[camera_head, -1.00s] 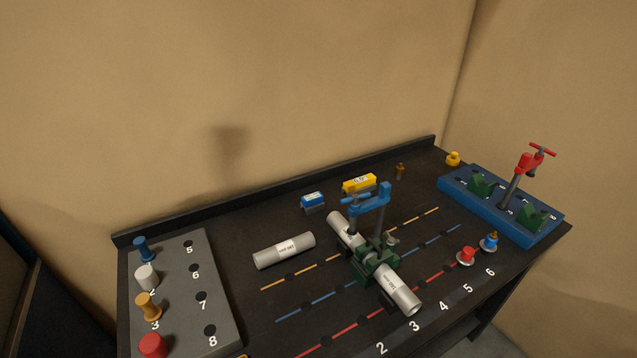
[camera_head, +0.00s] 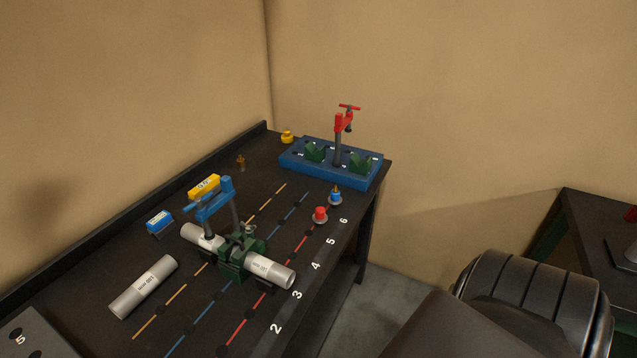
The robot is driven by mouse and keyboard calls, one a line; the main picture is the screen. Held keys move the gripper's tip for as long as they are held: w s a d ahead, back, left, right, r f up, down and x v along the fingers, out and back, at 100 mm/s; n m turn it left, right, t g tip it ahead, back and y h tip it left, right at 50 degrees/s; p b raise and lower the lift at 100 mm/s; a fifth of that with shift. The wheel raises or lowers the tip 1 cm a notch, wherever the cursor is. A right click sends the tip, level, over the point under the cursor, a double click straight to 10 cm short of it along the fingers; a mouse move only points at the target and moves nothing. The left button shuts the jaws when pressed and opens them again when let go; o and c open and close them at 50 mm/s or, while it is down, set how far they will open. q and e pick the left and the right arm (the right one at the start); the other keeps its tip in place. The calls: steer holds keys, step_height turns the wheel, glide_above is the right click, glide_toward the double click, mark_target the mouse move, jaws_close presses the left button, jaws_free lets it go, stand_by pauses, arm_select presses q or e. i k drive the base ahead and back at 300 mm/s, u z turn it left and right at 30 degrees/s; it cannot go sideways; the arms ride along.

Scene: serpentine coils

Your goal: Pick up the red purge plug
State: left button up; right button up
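A small red plug (camera_head: 320,215) with a pale metal flange stands on the dark bench, near its right edge by the red dashed line. It looks like the red purge plug. A similar blue plug (camera_head: 335,196) with a brass tip stands just behind it. Neither of my grippers is in view. A large black part of my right arm (camera_head: 535,303) fills the lower right, well apart from the plug.
A green vise with a blue clamp (camera_head: 215,205) holds a silver pipe (camera_head: 268,270) left of the plug. Another pipe (camera_head: 143,288) lies loose. A blue fixture block (camera_head: 330,170) with a red clamp (camera_head: 344,122) stands behind. A second bench (camera_head: 590,225) is at right.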

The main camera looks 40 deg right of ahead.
mark_target(320, 218)
steer(key=k, duration=1.25)
steer(key=z, duration=0.45)
steer(key=i, duration=0.45)
steer(key=z, duration=0.85)
steer(key=i, duration=1.15)
steer(key=u, duration=0.45)
